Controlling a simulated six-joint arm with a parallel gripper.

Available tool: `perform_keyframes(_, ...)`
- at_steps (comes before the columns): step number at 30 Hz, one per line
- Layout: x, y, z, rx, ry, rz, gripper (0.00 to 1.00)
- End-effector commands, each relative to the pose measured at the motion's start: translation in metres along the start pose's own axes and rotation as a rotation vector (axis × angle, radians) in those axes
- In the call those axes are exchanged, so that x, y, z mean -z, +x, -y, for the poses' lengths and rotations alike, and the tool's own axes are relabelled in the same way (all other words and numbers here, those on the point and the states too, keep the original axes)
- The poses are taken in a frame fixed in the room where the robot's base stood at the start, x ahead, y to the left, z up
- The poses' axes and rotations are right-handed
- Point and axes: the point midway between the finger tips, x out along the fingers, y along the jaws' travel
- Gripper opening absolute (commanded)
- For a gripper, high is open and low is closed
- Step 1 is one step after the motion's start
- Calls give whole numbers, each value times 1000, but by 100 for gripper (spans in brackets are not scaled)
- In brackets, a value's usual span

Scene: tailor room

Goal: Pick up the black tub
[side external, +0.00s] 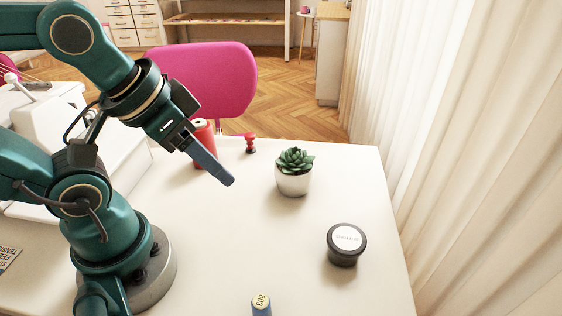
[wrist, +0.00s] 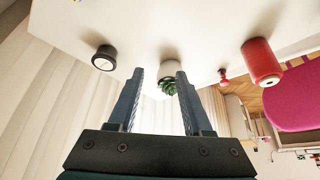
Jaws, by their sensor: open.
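The black tub (side external: 346,249) stands upright on the white table near its right edge in the side external view. It has a round white label on its lid. In the wrist view the black tub (wrist: 105,58) appears at the upper left, apart from my fingers. My gripper (side external: 222,178) is above the table, left of the potted succulent and away from the tub. In the wrist view my gripper (wrist: 158,82) is open, with two separated fingers and nothing held between them.
A succulent in a white pot (side external: 294,178) stands behind the tub. A red cylinder (side external: 203,145) and a small red object (side external: 250,144) are near the back edge. The table (side external: 235,235) is clear in the middle.

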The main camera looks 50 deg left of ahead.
Motion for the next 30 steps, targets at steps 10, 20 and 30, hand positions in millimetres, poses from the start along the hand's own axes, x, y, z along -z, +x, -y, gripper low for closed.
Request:
perform_keyframes(10, 0, 0, 0, 0, 0, 0, 100)
perform_keyframes(20, 12, -20, 0, 0, 0, -6, 100)
perform_keyframes(30, 53, -36, 24, 111, -32, -109, 100)
